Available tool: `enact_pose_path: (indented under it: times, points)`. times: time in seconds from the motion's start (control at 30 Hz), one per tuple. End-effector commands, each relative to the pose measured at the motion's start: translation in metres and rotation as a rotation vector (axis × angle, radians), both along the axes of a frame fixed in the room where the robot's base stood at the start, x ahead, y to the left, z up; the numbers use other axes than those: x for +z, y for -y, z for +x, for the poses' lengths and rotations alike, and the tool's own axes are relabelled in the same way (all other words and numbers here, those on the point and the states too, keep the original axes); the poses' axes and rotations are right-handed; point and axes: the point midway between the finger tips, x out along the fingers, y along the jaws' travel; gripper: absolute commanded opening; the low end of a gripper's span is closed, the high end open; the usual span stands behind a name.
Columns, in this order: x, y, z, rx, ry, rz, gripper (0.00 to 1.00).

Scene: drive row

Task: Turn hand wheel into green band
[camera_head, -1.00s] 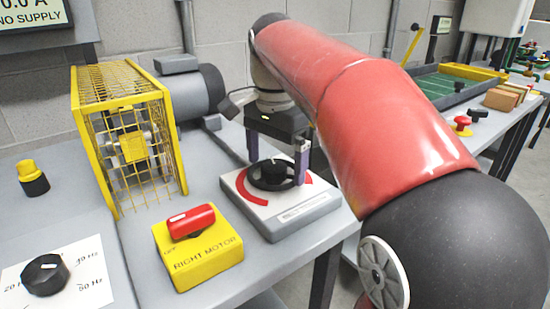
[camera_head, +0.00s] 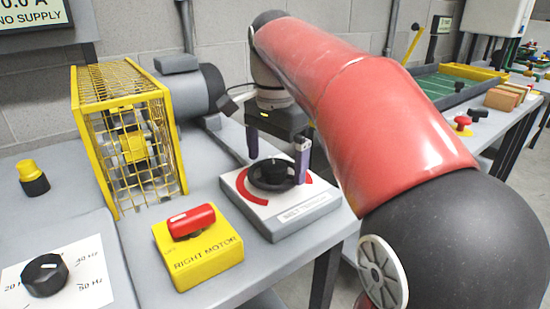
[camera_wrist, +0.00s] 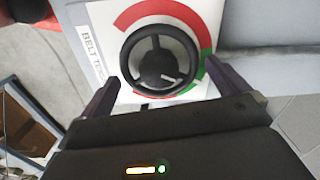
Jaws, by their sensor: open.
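The black hand wheel (camera_head: 271,174) sits on the white-topped belt tension block (camera_head: 319,209). In the wrist view the three-spoked wheel (camera_wrist: 160,58) has a pale mark on its hub, pointing to the lower right. A red band (camera_wrist: 180,12) arcs over the wheel's top, and a green band (camera_wrist: 207,52) shows at its right and lower right. The mark points roughly toward the lower part of the green. My gripper (camera_head: 278,160) is open over the wheel, one finger to each side. I cannot tell whether the fingers touch the rim.
A yellow box marked RIGHT MOTOR (camera_head: 197,255) with a red switch stands in front of the block. A yellow wire cage (camera_head: 124,140) stands left. A black knob (camera_head: 44,275) is at the front left. A red button (camera_head: 462,122) is on the right bench.

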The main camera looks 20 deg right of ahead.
Motion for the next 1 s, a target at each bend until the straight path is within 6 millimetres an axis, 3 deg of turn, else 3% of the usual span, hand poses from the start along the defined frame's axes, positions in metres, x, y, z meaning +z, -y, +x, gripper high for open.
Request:
enact_pose_path:
  times: [0.43,1.0]
  points:
    - [0.065,0.000,0.001,0.000,0.002,0.000,1.00]
    - [0.074,0.000,0.000,0.000,0.000,0.000,1.00]
